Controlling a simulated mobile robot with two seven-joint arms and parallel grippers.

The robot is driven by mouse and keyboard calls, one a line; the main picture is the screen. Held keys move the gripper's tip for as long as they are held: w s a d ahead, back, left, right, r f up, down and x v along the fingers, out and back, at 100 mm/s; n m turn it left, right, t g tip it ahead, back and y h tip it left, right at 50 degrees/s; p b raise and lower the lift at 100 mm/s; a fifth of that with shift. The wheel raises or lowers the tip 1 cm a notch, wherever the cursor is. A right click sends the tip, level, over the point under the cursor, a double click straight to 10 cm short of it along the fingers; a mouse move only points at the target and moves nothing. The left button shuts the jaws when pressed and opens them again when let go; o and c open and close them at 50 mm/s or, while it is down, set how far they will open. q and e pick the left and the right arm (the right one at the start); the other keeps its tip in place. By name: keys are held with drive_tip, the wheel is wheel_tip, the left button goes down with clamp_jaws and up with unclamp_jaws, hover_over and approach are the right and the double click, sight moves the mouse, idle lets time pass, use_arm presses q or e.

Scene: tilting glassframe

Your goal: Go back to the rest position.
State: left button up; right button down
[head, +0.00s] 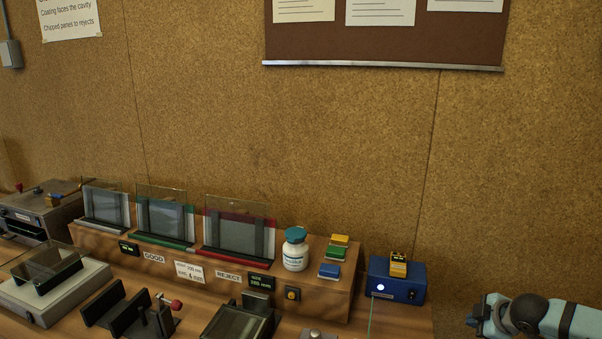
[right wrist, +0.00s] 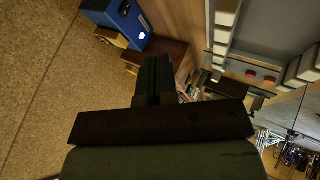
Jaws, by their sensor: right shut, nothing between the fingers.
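My right arm (head: 540,316), light blue and grey, comes into the lower right corner of the head view, right of a blue box and apart from it. In the right wrist view, the dark fingers of my right gripper (right wrist: 156,68) are together with nothing between them. The gripper is clear of the bench objects. My left arm and gripper show in neither view.
A wooden rack (head: 335,296) holds several glass panes and a white bottle (head: 295,250). A blue box (head: 398,283) stands right of it, also in the wrist view (right wrist: 112,14). Fixtures (head: 130,312) crowd the front left. A cork wall (head: 300,130) stands behind.

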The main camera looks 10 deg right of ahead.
drive_tip(key=s+a+f+g+y, duration=0.1)
drive_tip(key=s+a+f, duration=0.25)
drive_tip(key=a, duration=0.35)
drive_tip(key=s+a+f+m, duration=0.1)
drive_tip(key=s+a+f, duration=0.1)
drive_tip(key=s+a, duration=0.4)
drive_tip(key=s+a+f+g+y, duration=0.1)
drive_tip(key=s+a+f, duration=0.15)
drive_tip(key=a, duration=0.45)
drive_tip(key=s+a+r+m+g+h, duration=0.1)
drive_tip(key=s+a+r+m, duration=0.2)
drive_tip(key=s, duration=0.6)
drive_tip(key=s+a+r+m+g+h, duration=0.1)
drive_tip(key=s+a+m+g, duration=0.1)
drive_tip(key=s+a+m, duration=0.5)
use_arm(q)
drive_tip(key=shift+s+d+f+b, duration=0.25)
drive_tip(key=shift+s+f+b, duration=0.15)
drive_tip(key=shift+b, duration=0.4)
use_arm(e)
drive_tip(key=w+a+f+n+t+y, duration=0.1)
drive_tip(key=w+f+t, duration=0.1)
drive_tip(key=f+t, duration=0.2)
drive_tip(key=w+a+f+n+t+y, duration=0.1)
drive_tip(key=f+t, duration=0.3)
drive_tip(key=f, duration=0.7)
drive_tip(key=shift+w+a+n+y, duration=0.3)
drive_tip(key=shift+w+a, duration=0.25)
drive_tip(key=shift+w, duration=0.05)
